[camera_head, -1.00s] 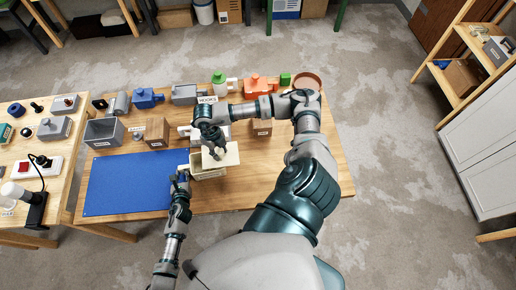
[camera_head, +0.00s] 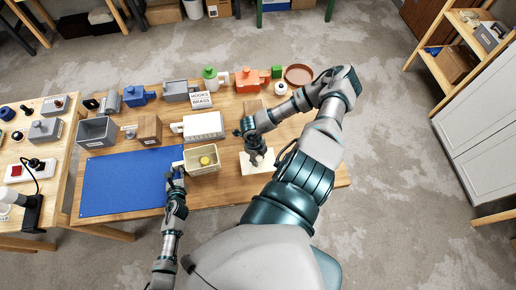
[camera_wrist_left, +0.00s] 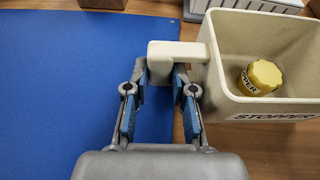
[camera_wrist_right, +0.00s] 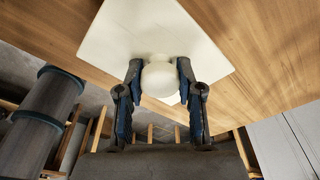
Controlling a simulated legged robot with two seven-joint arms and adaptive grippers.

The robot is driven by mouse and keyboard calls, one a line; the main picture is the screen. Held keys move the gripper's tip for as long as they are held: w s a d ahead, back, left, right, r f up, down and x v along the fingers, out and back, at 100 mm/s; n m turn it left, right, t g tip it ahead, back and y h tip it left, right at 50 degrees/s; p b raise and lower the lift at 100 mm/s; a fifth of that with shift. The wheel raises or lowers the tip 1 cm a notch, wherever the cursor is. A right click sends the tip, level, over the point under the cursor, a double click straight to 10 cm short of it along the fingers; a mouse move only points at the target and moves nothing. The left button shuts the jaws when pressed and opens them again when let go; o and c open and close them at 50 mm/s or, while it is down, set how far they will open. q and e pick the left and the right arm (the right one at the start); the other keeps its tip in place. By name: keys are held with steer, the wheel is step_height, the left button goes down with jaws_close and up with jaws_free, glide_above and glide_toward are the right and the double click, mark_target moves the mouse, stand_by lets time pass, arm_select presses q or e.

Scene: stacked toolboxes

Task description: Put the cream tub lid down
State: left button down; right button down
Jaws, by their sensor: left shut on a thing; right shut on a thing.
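The cream tub (camera_head: 201,162) stands open on the wooden table, with a yellow stopper (camera_wrist_left: 262,77) inside it. A label reading "STOPPER" is on its side in the left wrist view. My left gripper (camera_wrist_left: 160,85) is shut on the tub's side handle (camera_wrist_left: 175,58). The cream lid (camera_head: 256,166), a flat square plate with a round knob (camera_wrist_right: 159,78), is to the right of the tub. My right gripper (camera_wrist_right: 159,80) is shut on the knob. The lid is at or just above the tabletop; I cannot tell whether it touches.
A blue mat (camera_head: 130,182) lies left of the tub. A white ribbed box (camera_head: 203,126) and a brown box (camera_head: 149,130) stand behind. A grey open bin (camera_head: 96,132) is at left. Several coloured toolboxes line the back edge. The table's front edge is close to the lid.

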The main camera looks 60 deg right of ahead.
arm_select(q)
steer(key=shift+a+f, duration=0.1)
steer(key=shift+f, duration=0.1)
arm_select(e)
steer(key=shift+f, duration=1.55)
steer(key=shift+f, duration=0.1)
steer(key=c, duration=0.7)
jaws_free()
steer(key=shift+c, duration=0.2)
steer(key=r, duration=0.4)
steer(key=w+r, duration=0.1)
steer(key=r, duration=0.7)
steer(key=shift+w+d, duration=0.1)
steer(key=shift+w, duration=0.25)
arm_select(q)
steer(key=c, duration=0.9)
jaws_free()
arm_select(e)
steer(key=shift+w, duration=0.1)
arm_select(q)
steer(key=shift+r, duration=0.1)
